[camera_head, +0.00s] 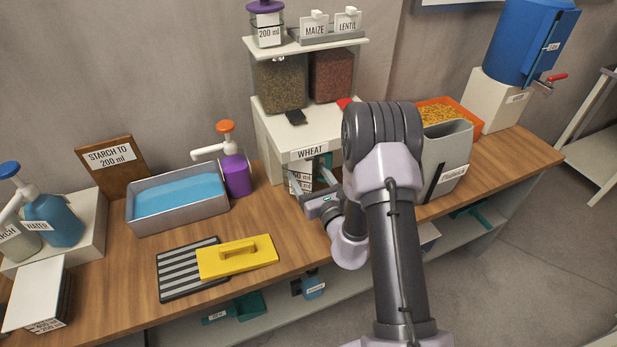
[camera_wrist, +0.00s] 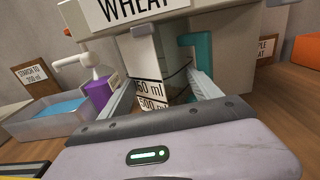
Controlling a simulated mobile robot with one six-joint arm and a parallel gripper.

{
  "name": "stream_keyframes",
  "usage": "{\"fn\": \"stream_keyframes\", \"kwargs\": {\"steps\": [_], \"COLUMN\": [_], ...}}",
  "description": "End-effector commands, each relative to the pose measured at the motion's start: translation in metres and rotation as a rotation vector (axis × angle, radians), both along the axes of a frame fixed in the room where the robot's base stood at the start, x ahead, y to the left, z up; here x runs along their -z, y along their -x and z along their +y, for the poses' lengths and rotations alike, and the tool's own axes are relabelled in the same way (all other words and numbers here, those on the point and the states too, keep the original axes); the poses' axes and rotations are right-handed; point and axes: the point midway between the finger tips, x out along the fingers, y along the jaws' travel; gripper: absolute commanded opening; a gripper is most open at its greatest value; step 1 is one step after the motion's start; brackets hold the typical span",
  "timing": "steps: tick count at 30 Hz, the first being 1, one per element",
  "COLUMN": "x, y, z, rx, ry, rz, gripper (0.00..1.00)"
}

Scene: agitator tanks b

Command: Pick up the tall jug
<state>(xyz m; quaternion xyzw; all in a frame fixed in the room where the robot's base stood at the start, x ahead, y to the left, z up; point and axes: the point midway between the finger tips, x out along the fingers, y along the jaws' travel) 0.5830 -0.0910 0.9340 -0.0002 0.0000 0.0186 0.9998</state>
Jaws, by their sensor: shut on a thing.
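The tall jug (camera_head: 301,181) stands beneath the WHEAT sign of the dispenser. It has a clear body with black-and-white ml labels and a teal handle on its right side. In the wrist view the jug (camera_wrist: 150,78) is upright, with its top hidden behind the sign. My gripper (camera_head: 316,187) is shut on the jug, with one finger on each side; both fingers also show in the wrist view (camera_wrist: 162,84). Whether the jug's base touches the counter cannot be told.
The WHEAT dispenser (camera_head: 291,140) overhangs the jug closely. A purple pump bottle (camera_head: 236,175) and a tray of blue liquid (camera_head: 178,196) stand to the left. A grey bin (camera_head: 447,158) stands to the right. Bare counter (camera_head: 290,232) lies in front.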

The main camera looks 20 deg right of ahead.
Motion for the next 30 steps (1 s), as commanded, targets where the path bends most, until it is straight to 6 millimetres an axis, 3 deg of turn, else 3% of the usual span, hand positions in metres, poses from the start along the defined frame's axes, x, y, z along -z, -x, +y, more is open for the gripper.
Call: {"fn": "stream_keyframes", "kwargs": {"steps": [8,21,30], "x": [-0.005,-0.01,-0.012], "y": [0.035,0.108,0.137], "z": [-0.014,-0.036,-0.045], "rx": [0.006,0.007,0.005], "ry": [0.0,0.0,0.0], "rz": [-0.006,-0.001,0.0], "gripper": [0.0,0.0,0.0]}}
